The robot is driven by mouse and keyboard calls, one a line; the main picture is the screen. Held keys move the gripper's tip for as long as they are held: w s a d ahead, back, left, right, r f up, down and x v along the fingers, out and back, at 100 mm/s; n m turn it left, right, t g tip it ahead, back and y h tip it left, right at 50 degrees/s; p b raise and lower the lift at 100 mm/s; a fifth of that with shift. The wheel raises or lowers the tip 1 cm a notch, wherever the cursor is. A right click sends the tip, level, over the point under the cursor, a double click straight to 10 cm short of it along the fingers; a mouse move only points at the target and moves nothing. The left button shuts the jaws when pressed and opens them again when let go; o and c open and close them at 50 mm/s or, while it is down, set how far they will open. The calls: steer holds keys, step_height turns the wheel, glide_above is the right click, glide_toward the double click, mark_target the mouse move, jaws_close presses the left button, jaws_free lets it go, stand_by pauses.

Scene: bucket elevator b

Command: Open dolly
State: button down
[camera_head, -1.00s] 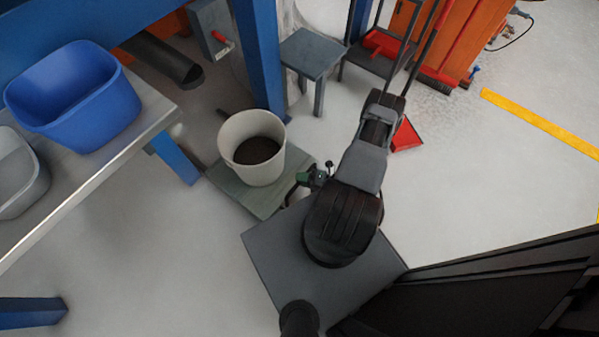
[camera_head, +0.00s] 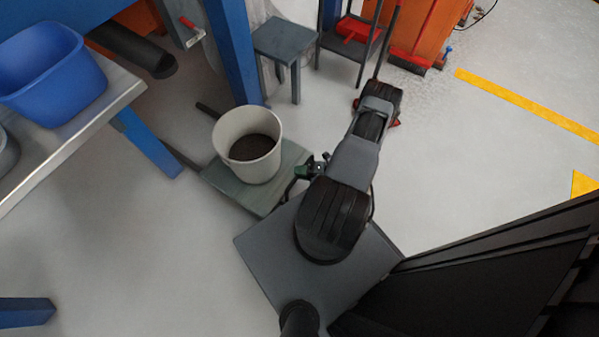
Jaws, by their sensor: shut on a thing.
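The dolly is a flat grey-green platform (camera_head: 262,195) on the floor, left of my arm. A white bucket (camera_head: 247,178) stands upright on it with dark granular material inside. My gripper (camera_head: 312,168) is at the dolly's right edge, beside a small green and black part, and is shut on the dolly. My dark arm hides much of the wrist, and the exact contact of the fingers is too small to see.
A blue post (camera_head: 233,55) stands behind the bucket. A bench with a blue tub (camera_head: 52,75) is at left, a grey stool (camera_head: 289,42) at the back. Open floor lies to the right.

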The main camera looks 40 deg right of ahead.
steer(key=c, duration=1.1)
jaws_free()
steer(key=p+v, duration=0.2)
steer(key=v, duration=1.2)
steer(key=shift+w+r, duration=0.1)
steer(key=shift+r, duration=0.05)
steer(key=w+a+r+n+g+h+p, duration=0.15)
steer(key=w+r+n+g+p, duration=0.3)
steer(key=r+n, duration=0.6)
steer(key=w+a+r+n+g+h+p, duration=0.1)
steer(key=w+a+r+n+g+p, duration=0.25)
steer(key=r, duration=1.15)
steer(key=w+r+n+g+h+p, duration=0.1)
steer(key=w+r+n+g+p, duration=0.3)
steer(key=r+n+p, duration=0.55)
steer(key=s+a+r+n+t+h+p, duration=0.1)
steer(key=a+r+n, duration=0.4)
steer(key=r, duration=0.6)
steer(key=s+a+r+n+t+h+p, duration=0.1)
steer(key=a+r+n+h+p, duration=0.3)
steer(key=r+n, duration=0.6)
steer(key=s+a+r+n+t+h+p, duration=0.1)
steer(key=a+r+n+p, duration=0.5)
steer(key=r, duration=0.8)
steer(key=shift+a+n+t+h, duration=0.45)
steer(key=shift+n+h, duration=0.3)
steer(key=shift+n, duration=0.2)
